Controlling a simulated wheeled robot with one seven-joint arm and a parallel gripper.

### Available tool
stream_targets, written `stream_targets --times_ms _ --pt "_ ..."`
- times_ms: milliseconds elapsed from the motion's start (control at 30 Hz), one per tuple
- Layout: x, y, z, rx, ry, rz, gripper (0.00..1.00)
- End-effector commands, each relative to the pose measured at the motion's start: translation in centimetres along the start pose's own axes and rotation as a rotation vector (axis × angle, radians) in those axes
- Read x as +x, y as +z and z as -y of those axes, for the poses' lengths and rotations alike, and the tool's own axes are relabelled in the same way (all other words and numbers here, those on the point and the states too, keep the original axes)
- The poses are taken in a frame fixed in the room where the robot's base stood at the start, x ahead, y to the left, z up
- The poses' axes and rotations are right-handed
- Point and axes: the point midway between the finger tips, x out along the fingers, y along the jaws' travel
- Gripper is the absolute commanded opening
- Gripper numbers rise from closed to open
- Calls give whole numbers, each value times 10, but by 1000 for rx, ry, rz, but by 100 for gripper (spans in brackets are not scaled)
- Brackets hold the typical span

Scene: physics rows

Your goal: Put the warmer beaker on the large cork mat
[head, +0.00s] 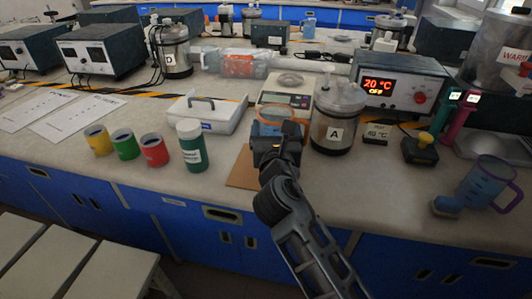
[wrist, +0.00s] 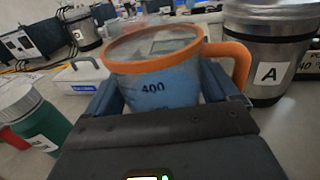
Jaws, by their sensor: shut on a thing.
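My gripper (head: 274,146) is shut on a clear beaker with an orange rim and handle (head: 282,114). In the wrist view the beaker (wrist: 150,72) is upright between the fingers, with blue contents and a 400 mark. A brown cork mat (head: 241,172) lies on the bench at the front edge, partly hidden behind my gripper and arm. I cannot tell whether the beaker touches anything below. A second, blue-purple beaker with a handle (head: 488,183) stands at the far right. No temperature shows on either beaker.
Steel vessel A (head: 337,137) stands close right of the held beaker, with a scale (head: 287,98) behind. The heater unit (head: 393,88) reads 20 °C, OFF.

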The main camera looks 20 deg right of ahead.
Motion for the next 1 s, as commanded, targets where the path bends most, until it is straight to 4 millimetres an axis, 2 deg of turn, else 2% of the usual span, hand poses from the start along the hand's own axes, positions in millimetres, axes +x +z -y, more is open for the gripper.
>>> stream_targets --times_ms 33,200,267,533,967,1000 --pt "2 -5 -8 0 2 2 44" --pt "4 -12 -22 0 0 2 44" --pt "4 -16 -23 1 0 1 44" --pt "3 -51 -22 0 -1 0 44" --pt "3 -56 -22 1 0 1 44" --pt "3 -56 -22 1 0 0 90"
